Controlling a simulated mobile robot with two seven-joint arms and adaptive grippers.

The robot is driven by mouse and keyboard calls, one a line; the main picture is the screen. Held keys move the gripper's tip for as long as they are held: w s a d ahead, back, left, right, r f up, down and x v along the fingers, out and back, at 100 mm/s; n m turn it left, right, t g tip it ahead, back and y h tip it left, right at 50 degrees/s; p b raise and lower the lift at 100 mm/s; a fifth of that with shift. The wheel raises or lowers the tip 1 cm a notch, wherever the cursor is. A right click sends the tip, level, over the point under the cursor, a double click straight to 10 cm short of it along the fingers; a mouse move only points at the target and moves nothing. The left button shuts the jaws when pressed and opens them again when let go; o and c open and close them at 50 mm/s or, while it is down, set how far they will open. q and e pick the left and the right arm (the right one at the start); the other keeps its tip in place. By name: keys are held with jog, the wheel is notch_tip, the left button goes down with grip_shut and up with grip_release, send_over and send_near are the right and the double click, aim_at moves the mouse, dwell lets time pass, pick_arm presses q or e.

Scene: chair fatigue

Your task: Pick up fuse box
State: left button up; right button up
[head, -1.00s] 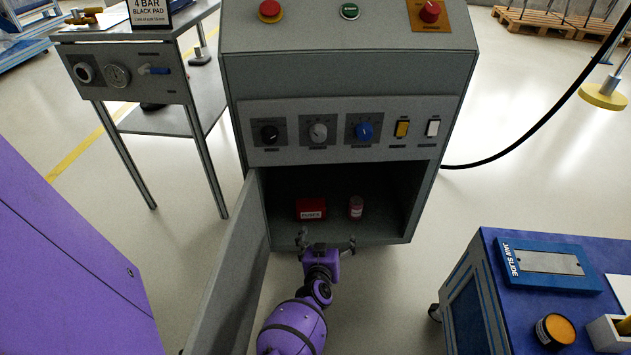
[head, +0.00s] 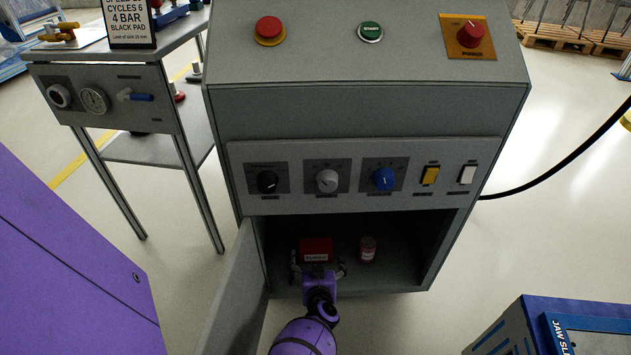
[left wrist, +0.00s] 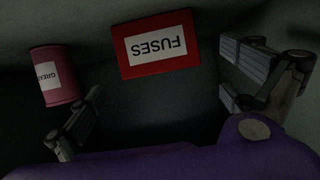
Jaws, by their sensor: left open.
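The red fuse box (head: 316,247) sits inside the open lower compartment of the grey control cabinet. In the left wrist view the fuse box (left wrist: 157,44) shows a white "FUSES" label, upside down in the picture. My left gripper (head: 317,266) is open at the compartment's mouth, just in front of the box. In the left wrist view the box lies ahead of the open fingers (left wrist: 165,100), between them and apart from them. My right gripper is not in view.
A small pink-red grease tin (head: 367,249) stands right of the box; it also shows in the left wrist view (left wrist: 53,76). The compartment door (head: 236,290) hangs open at left. A blue cart (head: 560,325) is at lower right.

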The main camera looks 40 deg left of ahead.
aim_at(316, 247)
pick_arm(q)
jog(key=shift+b+x, duration=0.95)
jog(key=shift+x, duration=0.65)
jog(key=b+x, duration=0.2)
jog(key=x, duration=0.1)
jog(key=shift+w+a+f+b, duration=0.1)
jog(key=shift+w+f+b, duration=0.05)
jog(key=shift+f+b, duration=0.2)
jog(key=shift+w+a, duration=0.2)
jog(key=shift+w, duration=0.1)
jog(key=shift+r, duration=0.1)
jog(key=shift+c, duration=0.5)
jog(key=c, duration=1.1)
